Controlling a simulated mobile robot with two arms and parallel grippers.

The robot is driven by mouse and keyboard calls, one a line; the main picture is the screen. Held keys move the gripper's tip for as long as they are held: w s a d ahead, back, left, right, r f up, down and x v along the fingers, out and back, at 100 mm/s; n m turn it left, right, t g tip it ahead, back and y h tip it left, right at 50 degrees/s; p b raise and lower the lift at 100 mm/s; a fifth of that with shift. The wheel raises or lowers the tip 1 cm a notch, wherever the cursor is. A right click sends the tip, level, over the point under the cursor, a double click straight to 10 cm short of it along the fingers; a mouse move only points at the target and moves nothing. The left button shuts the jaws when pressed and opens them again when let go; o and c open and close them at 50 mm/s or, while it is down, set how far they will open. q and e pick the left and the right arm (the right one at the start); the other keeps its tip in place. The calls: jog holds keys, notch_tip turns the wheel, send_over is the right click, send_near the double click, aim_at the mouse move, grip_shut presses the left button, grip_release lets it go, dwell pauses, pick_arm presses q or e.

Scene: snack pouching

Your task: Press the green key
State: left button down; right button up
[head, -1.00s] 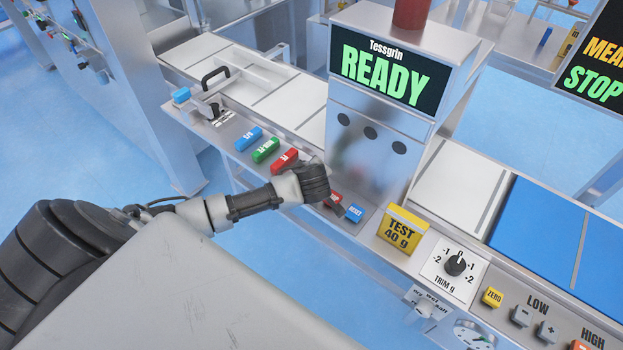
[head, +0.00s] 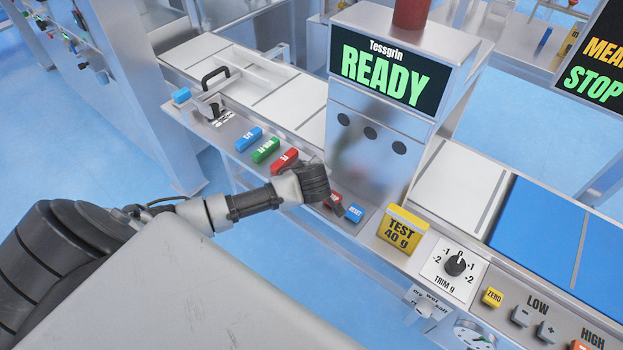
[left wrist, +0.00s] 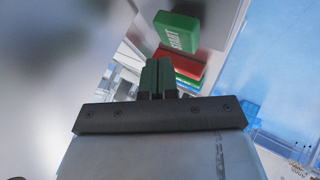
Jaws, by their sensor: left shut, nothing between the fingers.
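A green key (head: 265,150) sits between a blue key (head: 249,139) and a red key (head: 285,160) on the grey front panel in the head view. The left wrist view shows a green key (left wrist: 178,30) with white lettering close beyond the fingers, with a red key (left wrist: 180,62) and a blue key (left wrist: 188,82) beside it. I cannot tell for sure that these two green keys are the same. My left gripper (head: 338,207) is shut and empty, angled down over the panel by another red key (head: 334,197) and the blue RESET key (head: 354,213). Its body hides the panel behind it.
The steel housing with a READY display (head: 388,78) rises close behind the gripper. A yellow TEST 40 g block (head: 402,232) stands to the right, then a trim knob (head: 455,263). A conveyor (head: 290,103) runs behind the panel. A black handle (head: 215,75) stands at left.

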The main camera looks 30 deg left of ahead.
dwell(0.8)
pick_arm(q)
jog(key=shift+f, duration=0.1)
jog(key=shift+f, duration=0.3)
jog(key=shift+f+b, duration=0.55)
jog(key=shift+f, duration=0.05)
dwell(0.5)
jog(key=shift+r, duration=0.1)
jog(key=shift+r+p, duration=0.9)
jog(key=shift+p, duration=0.05)
jog(key=shift+r, duration=0.1)
notch_tip(320, 180, up, 5)
jog(key=p, duration=0.4)
jog(key=shift+p, duration=0.4)
